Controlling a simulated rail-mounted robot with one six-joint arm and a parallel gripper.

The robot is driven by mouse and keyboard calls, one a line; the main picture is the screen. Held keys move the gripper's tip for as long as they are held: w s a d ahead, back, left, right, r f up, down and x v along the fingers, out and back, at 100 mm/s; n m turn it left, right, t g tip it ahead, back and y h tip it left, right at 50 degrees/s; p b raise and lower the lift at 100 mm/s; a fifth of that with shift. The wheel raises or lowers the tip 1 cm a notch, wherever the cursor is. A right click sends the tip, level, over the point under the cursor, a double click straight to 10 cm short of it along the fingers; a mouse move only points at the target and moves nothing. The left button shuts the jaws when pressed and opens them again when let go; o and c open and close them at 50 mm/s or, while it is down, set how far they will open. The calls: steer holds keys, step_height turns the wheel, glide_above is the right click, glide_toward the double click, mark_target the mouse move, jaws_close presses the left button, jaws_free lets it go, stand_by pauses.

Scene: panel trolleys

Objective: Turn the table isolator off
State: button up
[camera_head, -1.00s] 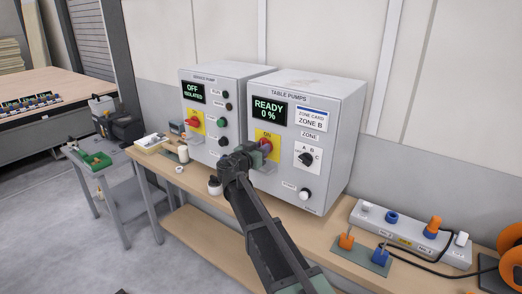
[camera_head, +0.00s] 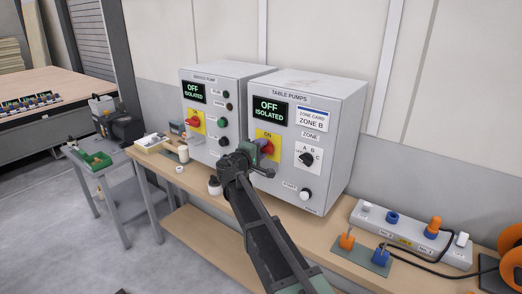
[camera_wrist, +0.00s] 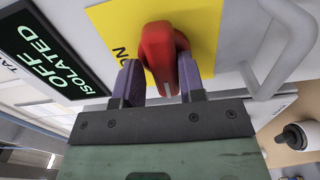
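The table isolator is a red rotary handle (camera_wrist: 160,52) on a yellow plate (camera_head: 272,137) on the front of the TABLE PUMPS box (camera_head: 335,135). My gripper (camera_head: 262,152) is at this handle and hides much of it in the head view. In the wrist view, the purple fingers of my gripper (camera_wrist: 161,82) lie on either side of the red handle, shut on it. The TABLE PUMPS display (camera_head: 269,111) reads OFF ISOLATED; it also shows in the wrist view (camera_wrist: 45,55).
The SERVICE PUMP box (camera_head: 215,85) stands to the left, with its own red handle (camera_head: 193,121) and an OFF ISOLATED display. A zone selector (camera_head: 306,159) and white button (camera_head: 305,194) sit right of my gripper. A socket strip (camera_head: 400,228) lies on the bench.

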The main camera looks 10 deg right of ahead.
mark_target(263, 150)
steer(key=shift+d+f, duration=0.15)
steer(key=shift+d, duration=0.15)
steer(key=shift+s+a+f, duration=0.1)
steer(key=shift+s, duration=0.2)
steer(key=v, duration=0.5)
steer(key=shift+s+a, duration=0.2)
steer(key=shift+a, duration=0.15)
steer(key=s+d+f+m+g+y, duration=0.3)
steer(key=s+f+g+y, duration=0.1)
steer(key=s, duration=0.6)
steer(key=s+d+f+m+g+y, duration=0.3)
steer(key=s+f, duration=0.4)
steer(key=s, duration=0.4)
steer(key=s+d+f+m+g+y, duration=0.3)
steer(key=s+f+g+y, duration=0.2)
steer(key=s, duration=0.5)
steer(key=shift+s+d+f+g, duration=0.3)
steer(key=shift+d+f+g, duration=0.1)
steer(key=shift+f+g, duration=0.25)
